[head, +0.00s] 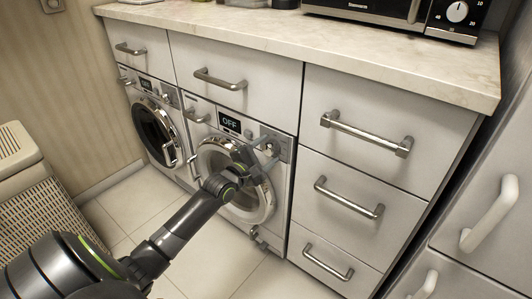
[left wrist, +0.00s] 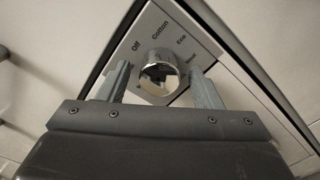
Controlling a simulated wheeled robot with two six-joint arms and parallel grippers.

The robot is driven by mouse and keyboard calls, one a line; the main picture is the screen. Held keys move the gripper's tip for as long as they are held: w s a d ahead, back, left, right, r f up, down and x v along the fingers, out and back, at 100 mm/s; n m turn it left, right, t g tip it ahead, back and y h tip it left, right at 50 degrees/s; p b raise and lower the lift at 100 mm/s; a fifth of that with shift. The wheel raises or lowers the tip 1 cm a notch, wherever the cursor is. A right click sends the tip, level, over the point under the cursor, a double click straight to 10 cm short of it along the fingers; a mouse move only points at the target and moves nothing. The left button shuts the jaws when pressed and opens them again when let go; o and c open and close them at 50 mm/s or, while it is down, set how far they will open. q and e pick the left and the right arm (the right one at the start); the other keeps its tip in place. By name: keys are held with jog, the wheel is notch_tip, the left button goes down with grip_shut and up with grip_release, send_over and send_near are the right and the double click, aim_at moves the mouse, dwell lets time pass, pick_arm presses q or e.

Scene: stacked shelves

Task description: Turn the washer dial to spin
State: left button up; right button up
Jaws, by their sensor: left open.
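The washer dial (left wrist: 163,72) is a round, shiny chrome knob on a grey panel (left wrist: 183,28) marked Off, Cotton and Eco; other labels are hard to read. In the left wrist view the dial sits between the fingers of my open left gripper (left wrist: 159,75), with a gap at each side. In the head view my left gripper (head: 266,152) is at the upper right of the right-hand front-loading machine (head: 202,125), largely covering the dial. This machine's display (head: 231,122) reads OFF. I cannot tell where the dial points. My right gripper is not in view.
A second front-loader (head: 131,94) stands to the left. Drawers with bar handles (head: 350,203) are to the right, and a drawer handle (head: 219,79) juts out above. A marble counter (head: 290,38) carries a microwave (head: 375,10). A woven basket (head: 40,215) stands at left; floor tiles are clear.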

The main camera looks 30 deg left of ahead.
pick_arm(q)
jog(key=c, duration=1)
